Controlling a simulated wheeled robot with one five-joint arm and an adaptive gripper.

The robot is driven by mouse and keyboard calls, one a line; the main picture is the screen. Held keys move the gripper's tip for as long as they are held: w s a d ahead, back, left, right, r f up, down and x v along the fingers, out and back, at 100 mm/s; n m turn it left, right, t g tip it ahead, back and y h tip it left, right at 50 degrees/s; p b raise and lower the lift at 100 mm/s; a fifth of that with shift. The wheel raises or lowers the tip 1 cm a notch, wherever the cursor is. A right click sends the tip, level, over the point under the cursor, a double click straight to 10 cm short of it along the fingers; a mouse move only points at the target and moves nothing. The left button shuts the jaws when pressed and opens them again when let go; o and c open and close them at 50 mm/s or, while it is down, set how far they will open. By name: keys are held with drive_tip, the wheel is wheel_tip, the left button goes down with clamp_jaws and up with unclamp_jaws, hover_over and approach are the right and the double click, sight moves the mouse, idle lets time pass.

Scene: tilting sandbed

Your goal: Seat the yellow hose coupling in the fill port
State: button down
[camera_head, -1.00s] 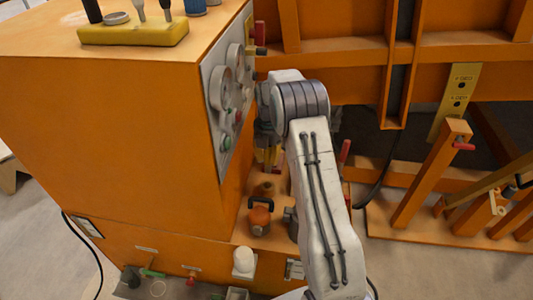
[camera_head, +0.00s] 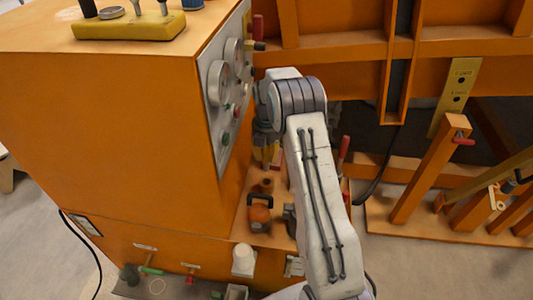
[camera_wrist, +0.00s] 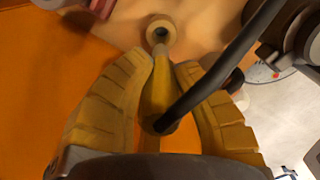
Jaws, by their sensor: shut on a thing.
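The yellow hose coupling (camera_wrist: 157,97) is between the two yellow ribbed fingers of my gripper (camera_wrist: 168,62) in the wrist view. My gripper is shut on it, and a black hose runs from its near end to the upper right. The coupling's narrow pale tip points toward the fill port (camera_wrist: 161,29), a round tan collar with a dark hole. The tip overlaps the port's lower edge in this view; I cannot tell whether they touch. In the head view, my gripper (camera_head: 266,154) hangs above the port (camera_head: 264,186), partly hidden by my arm.
The orange cabinet (camera_head: 120,130) with its gauge panel (camera_head: 225,85) stands close left of my gripper. An orange-capped fitting with a black handle (camera_head: 259,213) is in front of the port. A red-handled lever (camera_head: 343,148) stands to the right, near orange frame beams.

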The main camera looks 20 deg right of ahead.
sight(267, 164)
drive_tip(key=shift+f+b, duration=1.45)
drive_tip(key=shift+f, duration=0.95)
drive_tip(key=shift+f+b, duration=1.8)
drive_tip(key=shift+f, duration=0.85)
drive_tip(key=c, duration=1)
unclamp_jaws()
drive_tip(key=shift+r, duration=0.1)
wheel_tip(267, 164, up, 12)
drive_tip(key=shift+s+f, duration=0.1)
